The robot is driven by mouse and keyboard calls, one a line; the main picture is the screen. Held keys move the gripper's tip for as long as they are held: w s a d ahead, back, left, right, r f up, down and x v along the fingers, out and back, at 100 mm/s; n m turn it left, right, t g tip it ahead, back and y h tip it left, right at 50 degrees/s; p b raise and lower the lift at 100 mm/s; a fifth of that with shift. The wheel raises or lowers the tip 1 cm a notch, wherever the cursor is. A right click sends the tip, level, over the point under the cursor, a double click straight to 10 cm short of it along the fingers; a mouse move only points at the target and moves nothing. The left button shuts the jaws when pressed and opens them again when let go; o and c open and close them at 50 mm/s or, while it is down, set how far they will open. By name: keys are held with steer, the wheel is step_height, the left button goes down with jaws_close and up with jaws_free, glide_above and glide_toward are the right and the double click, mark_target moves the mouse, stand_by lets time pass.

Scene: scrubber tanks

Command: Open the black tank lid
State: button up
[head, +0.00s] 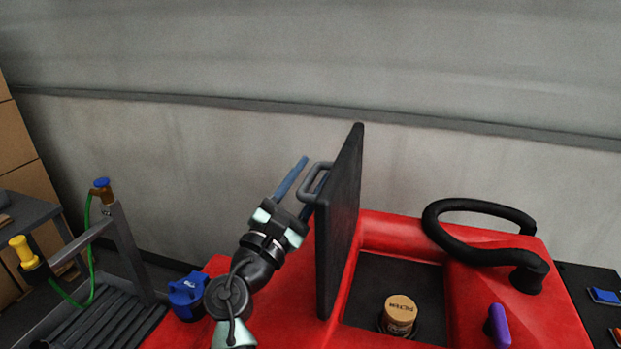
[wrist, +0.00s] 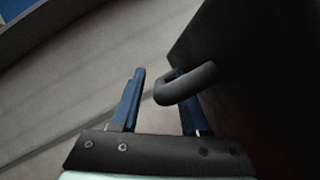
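The black tank lid (head: 341,225) stands upright on the red scrubber body, swung up from the dark square opening (head: 392,285). Its grey handle (head: 314,180) sticks out from the lid's left face. My gripper (head: 309,181) is at the handle with its blue fingers spread. In the wrist view the handle (wrist: 186,84) reaches in from the lid (wrist: 262,80) at right. One finger is left of the handle, apart from it; the other is partly hidden behind the handle. My gripper (wrist: 164,98) is open, and whether it touches the handle is unclear.
A tan cap (head: 399,313) sits inside the opening. A black hose (head: 485,205) and a purple handle (head: 499,325) are at right. A blue cap or jug (head: 187,296) is at left, near a metal frame with a green hose (head: 91,250). A grey wall is behind.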

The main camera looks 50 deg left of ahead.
steer(key=shift+d+f, duration=0.1)
steer(key=shift+f, duration=0.05)
steer(key=shift+s+d+f, duration=0.1)
steer(key=shift+s+f, duration=0.05)
steer(key=shift+s, duration=0.15)
steer(key=b+v, duration=0.4)
steer(key=v, duration=0.8)
steer(key=shift+s, duration=0.15)
